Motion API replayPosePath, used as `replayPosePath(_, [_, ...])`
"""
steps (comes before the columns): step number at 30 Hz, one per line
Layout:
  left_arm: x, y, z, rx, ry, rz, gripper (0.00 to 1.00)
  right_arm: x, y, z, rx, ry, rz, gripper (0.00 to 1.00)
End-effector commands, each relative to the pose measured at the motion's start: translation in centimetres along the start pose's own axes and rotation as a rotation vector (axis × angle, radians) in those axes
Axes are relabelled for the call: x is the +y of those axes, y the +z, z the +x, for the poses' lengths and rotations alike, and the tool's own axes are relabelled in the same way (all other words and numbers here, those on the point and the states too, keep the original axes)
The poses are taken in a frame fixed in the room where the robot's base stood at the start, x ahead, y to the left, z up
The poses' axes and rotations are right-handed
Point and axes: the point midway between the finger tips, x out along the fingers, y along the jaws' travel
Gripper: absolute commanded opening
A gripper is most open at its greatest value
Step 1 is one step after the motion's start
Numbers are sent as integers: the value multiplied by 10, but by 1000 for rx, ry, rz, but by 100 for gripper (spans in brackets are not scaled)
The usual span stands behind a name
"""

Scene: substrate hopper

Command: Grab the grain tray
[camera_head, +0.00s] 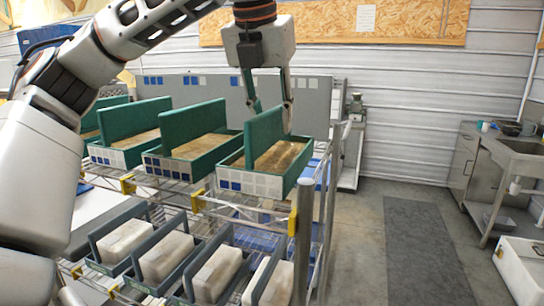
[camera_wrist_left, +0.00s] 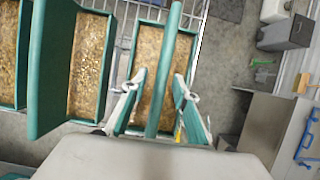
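Several green grain trays stand on the upper rack shelf. The rightmost grain tray (camera_head: 275,178) holds brown grain and has a tall green upright panel (camera_head: 262,130) along its length. My left gripper (camera_head: 272,112) points down over this tray with its fingers apart. In the left wrist view, the fingertips of my left gripper (camera_wrist_left: 160,82) are on either side of the panel (camera_wrist_left: 162,65), with visible gaps to it. The grain tray (camera_wrist_left: 146,52) extends beyond the fingers there. Whether the fingers touch the grain is unclear. My right gripper is not in view.
A neighbouring green tray (camera_head: 201,148) stands close on the left. The wire rack (camera_head: 305,235) has a metal corner post, and white blocks in dark holders (camera_head: 215,275) fill its lower shelf. Open floor with a grey mat (camera_head: 422,250) lies to the right, before a sink counter (camera_head: 510,150).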

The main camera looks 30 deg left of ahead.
Motion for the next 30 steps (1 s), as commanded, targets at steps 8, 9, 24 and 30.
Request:
replayPosePath(8, [0,0,1,-1,0,0,19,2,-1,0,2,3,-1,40])
replayPosePath(9, [0,0,1,-1,0,0,8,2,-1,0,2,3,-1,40])
replayPosePath(24, [0,2,-3,-4,-1,0,0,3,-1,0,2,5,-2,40])
replayPosePath(30, [-1,9,-20,-6,-2,-1,0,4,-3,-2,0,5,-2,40])
